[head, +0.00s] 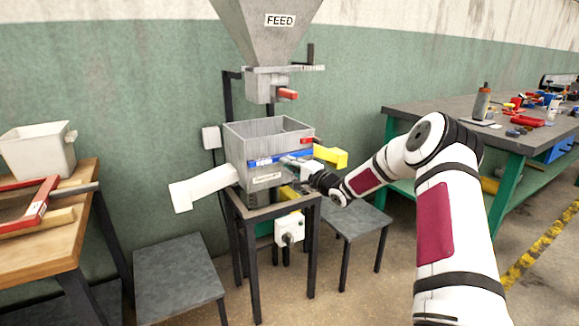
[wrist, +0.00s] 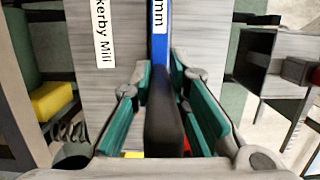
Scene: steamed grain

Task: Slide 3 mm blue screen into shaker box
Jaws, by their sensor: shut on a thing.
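The shaker box (head: 237,146) is a grey open-topped box on a dark stand below the feed hopper. The blue screen (head: 263,161) shows as a blue strip along the box's front face. In the wrist view, its blue edge (wrist: 160,50) carries a white label ending in "mm" and lines up with the box front (wrist: 120,90). I cannot tell how deep it sits. My gripper (head: 303,164) is at the box's front right. In the wrist view, its green-padded fingers (wrist: 162,92) are shut around the screen's dark handle (wrist: 164,125).
The feed hopper (head: 262,38) hangs above the box. A white chute (head: 205,188) sticks out left and a yellow one (head: 331,156) right. A wooden table (head: 45,248) with a white bin (head: 38,150) stands left, and a green workbench (head: 440,108) stands right. Low stools flank the stand.

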